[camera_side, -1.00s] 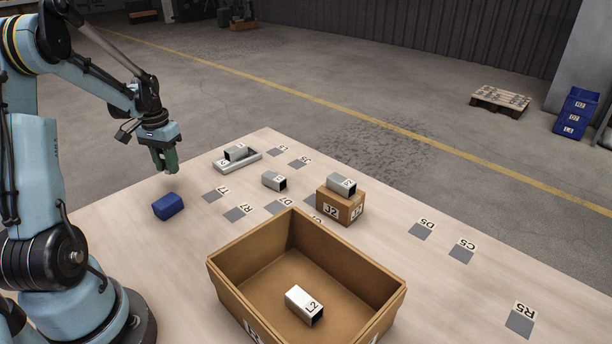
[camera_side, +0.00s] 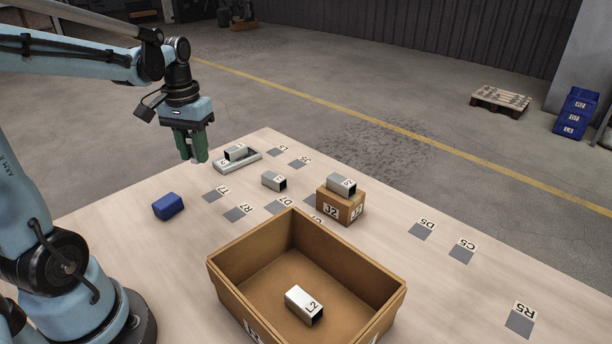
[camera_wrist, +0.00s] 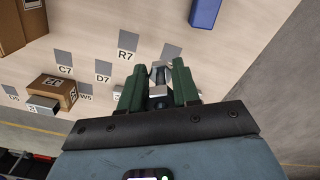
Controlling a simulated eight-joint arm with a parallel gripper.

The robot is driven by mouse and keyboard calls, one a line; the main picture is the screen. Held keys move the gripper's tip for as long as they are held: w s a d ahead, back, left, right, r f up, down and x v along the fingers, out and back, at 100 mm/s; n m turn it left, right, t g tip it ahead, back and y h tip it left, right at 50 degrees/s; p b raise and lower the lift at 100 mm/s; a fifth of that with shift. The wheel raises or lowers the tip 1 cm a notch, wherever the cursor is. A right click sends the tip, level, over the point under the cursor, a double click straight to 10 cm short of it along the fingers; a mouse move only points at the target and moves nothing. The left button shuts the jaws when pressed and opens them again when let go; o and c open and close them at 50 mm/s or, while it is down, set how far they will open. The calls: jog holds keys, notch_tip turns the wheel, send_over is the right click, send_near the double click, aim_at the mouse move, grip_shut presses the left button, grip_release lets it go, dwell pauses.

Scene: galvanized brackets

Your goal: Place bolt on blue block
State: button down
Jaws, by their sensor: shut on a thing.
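The blue block (camera_side: 168,206) lies on the table's left part, its top bare. It also shows at the top edge of the wrist view (camera_wrist: 205,12). My gripper (camera_side: 194,155) hangs above the table, up and to the right of the block in the side view, clear of the tabletop. In the wrist view the green fingers (camera_wrist: 157,88) are closed on a small silvery metal piece, which looks like the bolt (camera_wrist: 158,90). Only part of it shows between the fingers. In the side view the fingers hide it.
A large open cardboard box (camera_side: 240,302) holds a bracket (camera_side: 304,305). Another bracket (camera_side: 341,184) sits on a small carton (camera_side: 340,207).

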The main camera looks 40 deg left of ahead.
jog(key=s+d+r, duration=0.1)
jog(key=s+d, duration=0.3)
jog(key=d, duration=0.1)
send_over(165, 202)
notch_tip(165, 202, down, 6)
jog(key=shift+f, duration=2.25)
jog(key=shift+a+f, duration=0.1)
jog(key=c, duration=0.8)
grip_release()
